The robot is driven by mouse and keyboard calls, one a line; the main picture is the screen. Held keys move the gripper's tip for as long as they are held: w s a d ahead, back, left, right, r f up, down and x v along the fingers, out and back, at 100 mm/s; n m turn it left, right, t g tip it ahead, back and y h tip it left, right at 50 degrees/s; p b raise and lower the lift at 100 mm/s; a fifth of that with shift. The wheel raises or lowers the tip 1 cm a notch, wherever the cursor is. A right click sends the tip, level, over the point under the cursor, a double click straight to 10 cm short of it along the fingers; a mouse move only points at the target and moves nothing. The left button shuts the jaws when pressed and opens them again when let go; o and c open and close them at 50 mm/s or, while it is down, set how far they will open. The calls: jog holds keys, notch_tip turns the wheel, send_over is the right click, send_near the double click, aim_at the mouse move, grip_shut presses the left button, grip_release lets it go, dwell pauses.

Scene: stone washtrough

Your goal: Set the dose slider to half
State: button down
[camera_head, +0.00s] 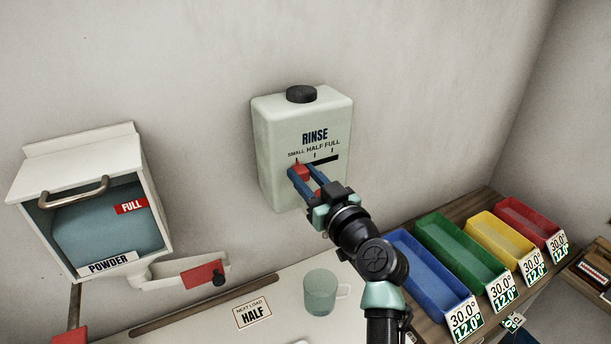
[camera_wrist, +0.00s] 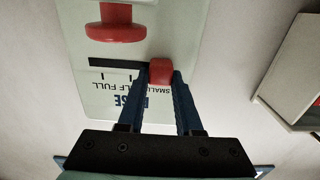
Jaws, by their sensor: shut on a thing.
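The pale rinse dispenser (camera_head: 270,150) hangs on the wall, with a black cap on top and the marks SMALL, HALF and FULL above a dark slot (camera_head: 325,161). The red dose slider (camera_head: 298,172) sits at the SMALL end of the slot, at the left. My gripper (camera_head: 303,178) is shut on it, one blue finger on each side. In the wrist view the dispenser is upside down and the red slider (camera_wrist: 161,71) is between the fingertips. A card (camera_head: 253,314) on the ledge reads NEXT LOAD HALF.
A red piece (camera_wrist: 115,27) juts from the dispenser in the wrist view. A powder box (camera_head: 100,225) with a red lever (camera_head: 202,274) is at the left. A clear mug (camera_head: 320,292) stands below. Blue, green, yellow and red bins (camera_head: 432,275) line the right.

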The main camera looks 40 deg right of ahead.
aim_at(314, 161)
jog(key=shift+d+f, duration=0.1)
jog(key=shift+s+d+f+b, duration=0.15)
jog(key=shift+d+b, duration=0.15)
jog(key=shift+b, duration=0.25)
jog(key=shift+s+d+b, duration=0.2)
jog(key=shift+d+b, duration=0.7)
jog(key=shift+b, duration=0.2)
jog(key=shift+s+d+b, duration=0.15)
jog(key=shift+d+b, duration=0.35)
jog(key=shift+d, duration=0.2)
jog(key=shift+r, duration=0.2)
jog(key=c, duration=0.6)
grip_release()
jog(key=shift+o, duration=0.2)
